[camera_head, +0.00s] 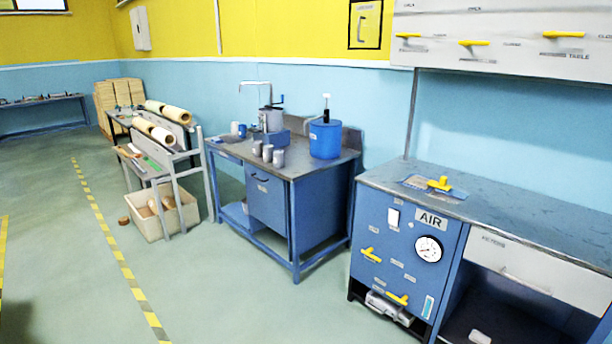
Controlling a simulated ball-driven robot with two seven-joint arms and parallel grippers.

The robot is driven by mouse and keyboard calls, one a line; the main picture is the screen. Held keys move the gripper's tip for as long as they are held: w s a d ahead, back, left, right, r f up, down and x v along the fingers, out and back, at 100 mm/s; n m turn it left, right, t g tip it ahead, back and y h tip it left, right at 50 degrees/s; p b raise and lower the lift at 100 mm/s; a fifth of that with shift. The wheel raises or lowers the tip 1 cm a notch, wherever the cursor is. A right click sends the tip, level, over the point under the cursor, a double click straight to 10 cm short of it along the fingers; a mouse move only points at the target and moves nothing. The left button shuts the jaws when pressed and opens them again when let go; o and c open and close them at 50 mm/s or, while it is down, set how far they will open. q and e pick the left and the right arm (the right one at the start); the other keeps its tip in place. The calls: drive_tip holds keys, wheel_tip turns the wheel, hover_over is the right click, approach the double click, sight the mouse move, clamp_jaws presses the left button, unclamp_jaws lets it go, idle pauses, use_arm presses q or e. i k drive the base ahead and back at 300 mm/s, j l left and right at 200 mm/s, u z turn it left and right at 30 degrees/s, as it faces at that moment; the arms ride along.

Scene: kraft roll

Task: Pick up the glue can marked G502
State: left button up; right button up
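Neither of my grippers shows in this view.
A blue bucket (325,139) with a pump and a metal pot (271,119) stand on the same bench. A blue air-panel cabinet (405,245) is at the right. A rack of paper rolls (160,132) is at the left. Green floor (200,280) lies open in front.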

sight(278, 154)
drive_tip(key=i+j, duration=0.25)
drive_tip(key=i, duration=0.2)
drive_tip(key=i+j, duration=0.25)
drive_tip(key=i, duration=0.15)
drive_tip(key=i+j, duration=0.25)
drive_tip(key=i, duration=0.2)
drive_tip(key=i+j, duration=0.25)
drive_tip(key=i, duration=0.7)
drive_tip(key=i+l+u, duration=0.15)
drive_tip(key=i, duration=0.35)
drive_tip(key=i+l, duration=0.1)
drive_tip(key=i, duration=0.4)
drive_tip(key=u, duration=0.05)
